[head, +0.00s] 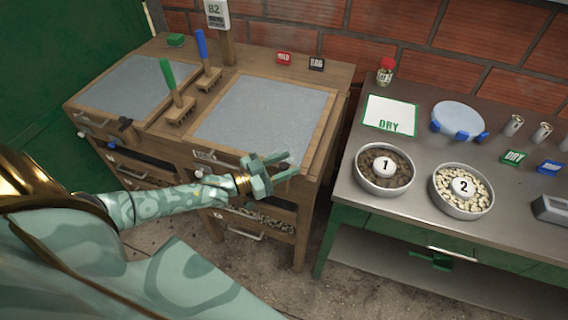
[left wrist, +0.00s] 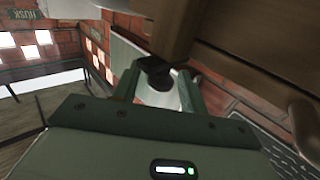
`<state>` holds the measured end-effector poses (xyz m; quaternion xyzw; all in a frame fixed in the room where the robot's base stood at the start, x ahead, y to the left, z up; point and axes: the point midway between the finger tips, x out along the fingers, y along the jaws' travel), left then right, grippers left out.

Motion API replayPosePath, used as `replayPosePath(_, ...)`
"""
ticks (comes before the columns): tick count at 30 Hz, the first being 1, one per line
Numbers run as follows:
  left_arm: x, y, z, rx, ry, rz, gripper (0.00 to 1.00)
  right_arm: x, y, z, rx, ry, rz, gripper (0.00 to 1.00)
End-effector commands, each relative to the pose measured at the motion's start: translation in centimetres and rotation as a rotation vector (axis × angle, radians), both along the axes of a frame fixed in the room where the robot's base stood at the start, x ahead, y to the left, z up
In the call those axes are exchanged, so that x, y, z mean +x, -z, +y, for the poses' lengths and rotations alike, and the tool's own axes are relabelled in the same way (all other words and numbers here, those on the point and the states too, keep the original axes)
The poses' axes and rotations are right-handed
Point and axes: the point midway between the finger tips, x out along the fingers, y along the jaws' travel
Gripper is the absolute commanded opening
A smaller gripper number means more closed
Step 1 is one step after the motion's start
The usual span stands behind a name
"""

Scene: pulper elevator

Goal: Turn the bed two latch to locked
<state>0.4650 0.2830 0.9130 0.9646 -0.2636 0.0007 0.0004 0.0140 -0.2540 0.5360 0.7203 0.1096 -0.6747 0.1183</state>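The wooden two-bed unit (head: 335,75) fills the left and middle of the head view. My left gripper (head: 290,165) is at the front right of bed two. In the left wrist view its two fingers (left wrist: 158,92) stand apart, with a dark knob-like part (left wrist: 156,72) on a wooden member between or just beyond them. This may be the bed two latch; contact is unclear. The latch is not distinguishable in the head view. A similar dark latch (head: 122,128) is on bed one's front. My right gripper is out of view.
A metal table (head: 410,210) to the right holds bowl 1 (head: 385,185), bowl 2 (head: 445,205), a DRY card (head: 390,112) and a blue-clipped dish (head: 459,117). Green-handled and blue-handled tools (head: 202,50) stand on the unit. Drawers are below the beds.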

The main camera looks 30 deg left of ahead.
Motion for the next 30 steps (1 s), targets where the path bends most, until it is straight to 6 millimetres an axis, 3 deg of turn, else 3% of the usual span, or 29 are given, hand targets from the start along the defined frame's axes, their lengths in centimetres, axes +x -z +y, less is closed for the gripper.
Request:
replayPosePath(11, -0.1, 0.0, 0.0, 0.001, 0.001, 0.002, 0.42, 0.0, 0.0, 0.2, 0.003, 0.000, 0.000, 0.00)
replayPosePath(16, -1.2, 0.0, 0.7, 0.002, 0.001, 0.003, 0.42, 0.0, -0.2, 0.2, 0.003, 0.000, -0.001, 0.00)
replayPosePath(30, -11.3, 0.1, 6.7, 0.002, 0.001, 0.006, 0.42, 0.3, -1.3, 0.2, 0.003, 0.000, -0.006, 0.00)
